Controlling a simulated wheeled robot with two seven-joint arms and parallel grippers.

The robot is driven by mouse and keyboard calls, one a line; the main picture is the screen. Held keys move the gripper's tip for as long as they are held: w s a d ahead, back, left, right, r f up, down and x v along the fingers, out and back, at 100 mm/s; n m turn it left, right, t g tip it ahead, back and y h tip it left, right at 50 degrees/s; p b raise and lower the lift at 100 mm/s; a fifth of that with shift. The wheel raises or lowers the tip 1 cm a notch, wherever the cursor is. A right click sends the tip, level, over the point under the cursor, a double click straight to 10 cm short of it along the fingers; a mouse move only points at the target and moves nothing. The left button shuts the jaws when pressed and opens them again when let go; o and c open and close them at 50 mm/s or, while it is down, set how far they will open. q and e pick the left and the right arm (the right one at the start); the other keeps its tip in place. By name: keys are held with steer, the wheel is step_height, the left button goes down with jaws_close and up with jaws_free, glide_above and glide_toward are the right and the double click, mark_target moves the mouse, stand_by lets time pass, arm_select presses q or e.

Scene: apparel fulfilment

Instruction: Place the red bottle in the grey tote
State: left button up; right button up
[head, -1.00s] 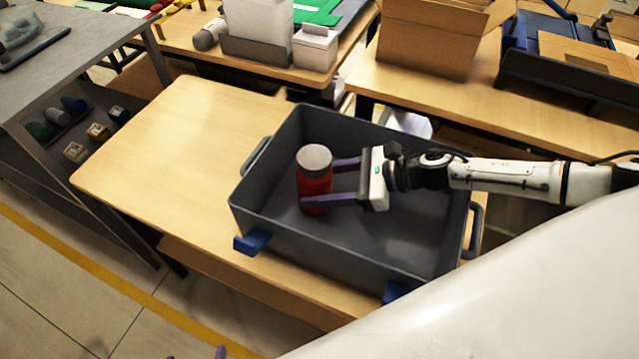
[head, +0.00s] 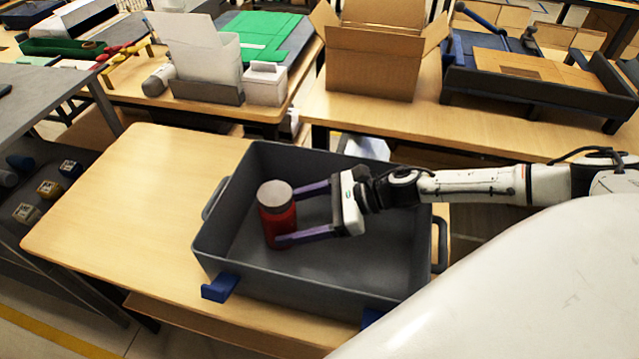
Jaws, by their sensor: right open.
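The red bottle (head: 279,222) with a grey lid stands upright inside the grey tote (head: 322,290), toward its left side. The tote sits on a light wooden table. My right gripper (head: 301,213) reaches into the tote from the right. Its two purple fingers are open and their tips lie beside the bottle, one at the far side and one at the near side. I cannot tell whether a fingertip touches it. My left gripper is not in view.
The wooden table (head: 130,200) is clear left of the tote. Blue brackets (head: 220,287) sit at the tote's near edge. Behind, another table holds an open cardboard box (head: 372,62) and a dark tray (head: 540,90). A grey shelf unit (head: 50,110) stands at left.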

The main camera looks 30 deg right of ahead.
steer(key=b+v, duration=0.1)
steer(key=v, duration=0.9)
steer(key=shift+s, duration=0.1)
